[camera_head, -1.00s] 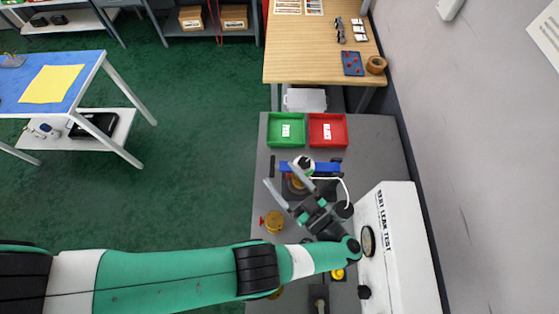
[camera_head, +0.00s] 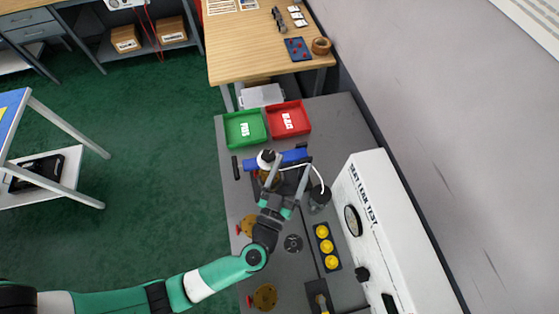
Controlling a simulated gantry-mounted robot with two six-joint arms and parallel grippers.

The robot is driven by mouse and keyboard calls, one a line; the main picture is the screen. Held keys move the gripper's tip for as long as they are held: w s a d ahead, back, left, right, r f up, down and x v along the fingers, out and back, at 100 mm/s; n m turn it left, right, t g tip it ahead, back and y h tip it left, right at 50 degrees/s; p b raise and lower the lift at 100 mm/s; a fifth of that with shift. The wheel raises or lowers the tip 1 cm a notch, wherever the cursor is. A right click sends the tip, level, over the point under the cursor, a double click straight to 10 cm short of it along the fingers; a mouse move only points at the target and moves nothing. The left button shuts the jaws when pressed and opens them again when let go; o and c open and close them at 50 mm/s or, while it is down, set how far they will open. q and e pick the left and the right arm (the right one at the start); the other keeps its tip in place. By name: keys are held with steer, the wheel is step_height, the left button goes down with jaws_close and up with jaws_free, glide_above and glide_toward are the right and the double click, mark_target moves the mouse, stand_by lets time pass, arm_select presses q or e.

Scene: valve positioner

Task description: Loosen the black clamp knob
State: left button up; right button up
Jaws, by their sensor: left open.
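A blue clamp bar (camera_head: 291,157) lies across the grey bench below the two trays, with a white-and-black round part (camera_head: 266,159) at its middle and a brass part (camera_head: 270,180) beneath. A short black bar (camera_head: 235,167) stands at its left end; I cannot tell for certain which black part is the clamp knob. My left gripper (camera_head: 289,174) is open and seems empty, its two grey fingers reaching over the clamp and hiding part of it. Whether they touch anything is unclear. My right gripper is not in view.
A green tray (camera_head: 245,142) and a red tray (camera_head: 306,130) stand behind the clamp. A black cylinder (camera_head: 319,196) with a white hose is close right of the gripper. A yellow-button panel (camera_head: 325,247) and white leak-test box (camera_head: 375,205) stand right. Brass valves (camera_head: 264,297) sit front-left.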

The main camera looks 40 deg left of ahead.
arm_select(q)
steer(key=g+b, duration=0.2)
steer(key=b, duration=0.1)
glide_toward(266, 162)
steer(key=shift+m+y, duration=0.3)
steer(key=b+x, duration=0.1)
steer(key=x, duration=1.1)
steer(key=shift+w+d, duration=0.1)
steer(key=shift+w, duration=0.1)
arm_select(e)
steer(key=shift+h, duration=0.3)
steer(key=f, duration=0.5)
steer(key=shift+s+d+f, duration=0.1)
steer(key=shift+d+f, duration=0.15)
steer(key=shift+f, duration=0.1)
arm_select(q)
jaws_close()
steer(key=shift+f, duration=0.1)
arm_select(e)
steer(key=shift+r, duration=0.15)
